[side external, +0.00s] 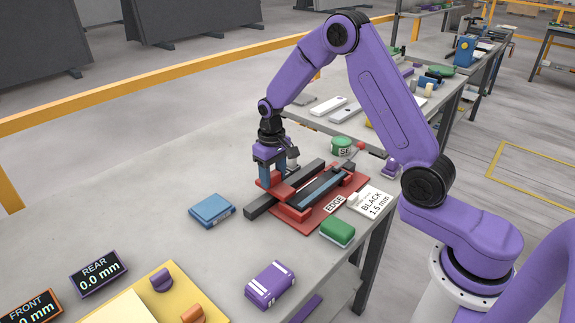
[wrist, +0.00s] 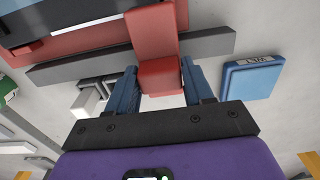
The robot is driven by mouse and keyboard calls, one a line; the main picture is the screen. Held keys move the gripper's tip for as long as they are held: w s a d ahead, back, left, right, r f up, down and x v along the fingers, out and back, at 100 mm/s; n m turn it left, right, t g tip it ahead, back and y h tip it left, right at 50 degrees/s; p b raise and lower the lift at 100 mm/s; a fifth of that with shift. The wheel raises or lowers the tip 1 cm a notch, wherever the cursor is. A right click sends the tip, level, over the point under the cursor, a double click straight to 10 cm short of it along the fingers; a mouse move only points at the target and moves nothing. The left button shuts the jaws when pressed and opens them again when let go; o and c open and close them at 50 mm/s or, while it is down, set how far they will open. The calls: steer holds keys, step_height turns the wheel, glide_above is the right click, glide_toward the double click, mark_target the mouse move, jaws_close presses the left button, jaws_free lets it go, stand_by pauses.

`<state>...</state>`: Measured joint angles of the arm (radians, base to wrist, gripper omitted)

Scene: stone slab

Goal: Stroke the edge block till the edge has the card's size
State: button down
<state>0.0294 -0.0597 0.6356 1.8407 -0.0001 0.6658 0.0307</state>
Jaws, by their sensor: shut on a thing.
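My gripper (wrist: 160,88) is shut on a red block (wrist: 160,77), with one blue finger on each side of it. The block's red arm crosses over a dark grey bar (wrist: 70,70) toward the red fixture. In the side view my gripper (side external: 276,183) is low at the left end of the red fixture (side external: 293,214), and its fingers partly hide the block. A dark strip with a blue face (side external: 322,187) lies in the fixture. A white card (side external: 372,203) reading "BLACK 1.5 mm" lies at the right, beside an "EDGE" label (side external: 334,203).
A blue block (side external: 212,210) lies left of the fixture, a green block (side external: 338,232) in front, a purple block (side external: 270,285) nearer. REAR (side external: 98,273) and FRONT (side external: 30,311) displays read 0.0 mm. A green tin (side external: 341,146) stands behind. The slab's left side is clear.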

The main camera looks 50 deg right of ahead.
steer(key=a, duration=0.6)
steer(key=shift+a+r, duration=0.1)
steer(key=shift+a, duration=0.1)
steer(key=c, duration=0.5)
jaws_free()
steer(key=shift+a, duration=0.1)
steer(key=shift+c, duration=0.2)
steer(key=shift+d, duration=0.2)
steer(key=shift+r, duration=0.3)
step_height(320, 180, up, 17)
steer(key=shift+f, duration=0.1)
steer(key=shift+a, duration=0.1)
